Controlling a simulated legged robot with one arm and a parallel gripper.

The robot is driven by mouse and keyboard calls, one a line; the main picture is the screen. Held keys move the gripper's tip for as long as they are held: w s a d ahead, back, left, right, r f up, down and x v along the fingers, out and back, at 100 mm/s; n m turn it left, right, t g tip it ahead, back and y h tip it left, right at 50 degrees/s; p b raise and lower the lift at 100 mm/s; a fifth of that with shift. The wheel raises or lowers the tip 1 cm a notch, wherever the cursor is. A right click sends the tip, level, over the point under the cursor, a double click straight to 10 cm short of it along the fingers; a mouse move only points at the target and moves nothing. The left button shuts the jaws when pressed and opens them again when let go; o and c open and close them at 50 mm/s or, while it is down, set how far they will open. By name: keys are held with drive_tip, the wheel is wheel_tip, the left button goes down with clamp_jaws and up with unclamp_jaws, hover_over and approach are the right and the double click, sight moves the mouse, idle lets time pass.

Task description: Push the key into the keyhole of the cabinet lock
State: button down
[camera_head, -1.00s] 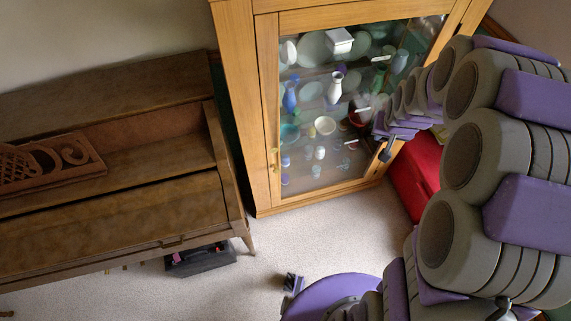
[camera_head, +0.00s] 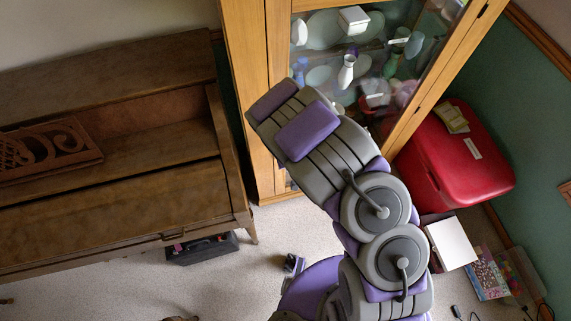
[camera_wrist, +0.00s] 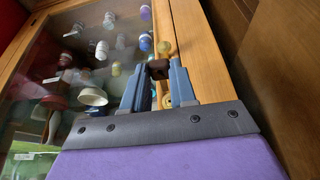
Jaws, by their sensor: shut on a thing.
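My gripper (camera_wrist: 158,72) is in the wrist view, its two blue-grey fingers shut on a small dark brown piece, which I take to be the key (camera_wrist: 158,68). The key's far end is hidden. Just beyond it, small brass fittings (camera_wrist: 165,48) show on the wooden door frame of the cabinet (camera_wrist: 196,45); they look like the lock's hardware. The keyhole itself cannot be made out, nor whether the key touches it. In the head view my arm hides the gripper, the key and the lock on the cabinet (camera_head: 248,100).
Glass door with vases and dishes (camera_head: 346,72) lies beside the lock. The piano (camera_head: 110,180) stands left of the cabinet. A red chest (camera_head: 465,165), a white book (camera_head: 451,243) and a black case (camera_head: 203,248) are on the floor. Carpet in front is partly clear.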

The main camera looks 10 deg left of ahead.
drive_tip(key=shift+s+a+f+p, duration=0.35)
drive_tip(key=shift+w, duration=0.3)
drive_tip(key=shift+w+d+r+p, duration=0.15)
drive_tip(key=shift+w+p, duration=0.3)
drive_tip(key=shift+w, duration=0.25)
drive_tip(key=shift+w+a+p, duration=0.4)
drive_tip(key=shift+w+a, duration=0.2)
drive_tip(key=shift+w, duration=0.15)
drive_tip(key=shift+w+a, duration=0.2)
drive_tip(key=shift+w, duration=0.25)
drive_tip(key=shift+a, duration=0.2)
